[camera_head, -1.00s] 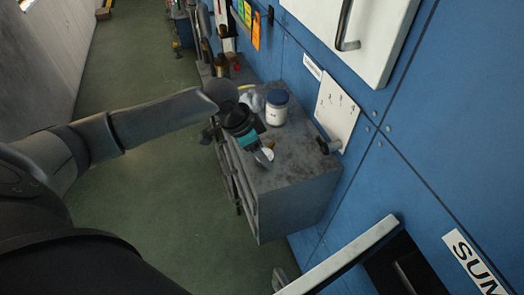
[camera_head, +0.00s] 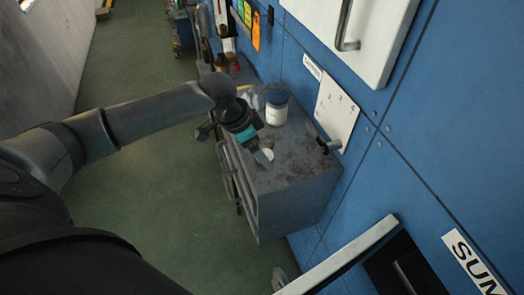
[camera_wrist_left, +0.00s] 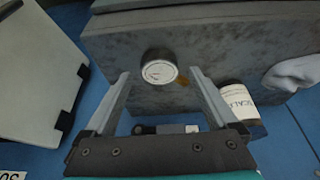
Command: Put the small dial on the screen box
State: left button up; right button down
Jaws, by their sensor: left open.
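The small dial (camera_wrist_left: 158,70), a round gauge with a white face and dark rim, sits on the grey worktop. It also shows as a pale disc in the head view (camera_head: 268,153), partly covered by my gripper. My left gripper (camera_head: 262,158) is open at the dial. In the left wrist view, its fingers (camera_wrist_left: 160,76) stand apart, one on either side of the dial; I cannot tell whether they touch it. I cannot identify a screen box for certain in either view. My right gripper is not in view.
A white board (camera_head: 337,110) is on the blue wall.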

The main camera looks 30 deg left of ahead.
pick_arm(q)
jog(key=v, duration=1.1)
jog(key=shift+f, duration=0.2)
